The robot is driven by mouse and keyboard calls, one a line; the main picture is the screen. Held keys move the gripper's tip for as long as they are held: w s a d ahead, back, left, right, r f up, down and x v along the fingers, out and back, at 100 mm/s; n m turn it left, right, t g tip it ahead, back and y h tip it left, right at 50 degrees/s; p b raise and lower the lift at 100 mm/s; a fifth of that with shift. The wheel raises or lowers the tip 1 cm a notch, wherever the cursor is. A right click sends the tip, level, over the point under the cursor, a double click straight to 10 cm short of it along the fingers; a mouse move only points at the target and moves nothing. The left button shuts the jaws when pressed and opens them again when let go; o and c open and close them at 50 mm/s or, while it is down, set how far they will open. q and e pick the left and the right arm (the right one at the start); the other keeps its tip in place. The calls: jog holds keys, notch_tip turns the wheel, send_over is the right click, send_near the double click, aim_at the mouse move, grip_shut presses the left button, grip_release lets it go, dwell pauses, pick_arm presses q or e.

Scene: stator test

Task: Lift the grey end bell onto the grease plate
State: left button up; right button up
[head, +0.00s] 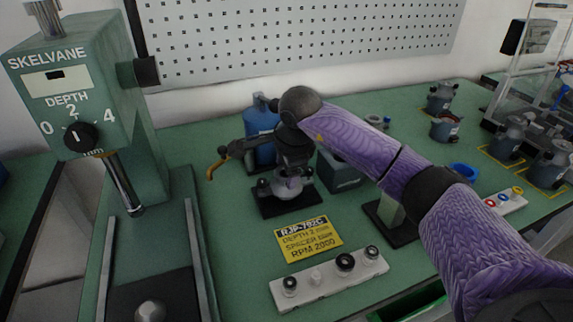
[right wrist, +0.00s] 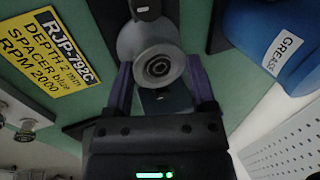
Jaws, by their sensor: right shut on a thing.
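The grey end bell (right wrist: 142,45) is a round part with a dark bearing at its centre, between the fingers of my right gripper (right wrist: 160,85) in the right wrist view. The right gripper is shut on it. In the head view the end bell (head: 292,187) shows just below the right gripper (head: 290,172), over a black plate (head: 276,208). I cannot tell whether it touches this plate, or whether this is the grease plate. My left gripper is not in view.
A yellow card (head: 308,240) and a white strip with several small parts (head: 328,280) lie in front. A green press (head: 95,110) stands left.

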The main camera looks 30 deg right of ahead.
jog(key=shift+f, duration=0.15)
jog(key=shift+f, duration=0.55)
jog(key=o, duration=1.1)
jog(key=shift+o, duration=0.2)
jog(key=shift+r, duration=0.15)
jog(key=p+v, duration=0.3)
jog(key=v, duration=0.6)
jog(key=shift+r, duration=0.35)
jog(key=shift+s, duration=0.1)
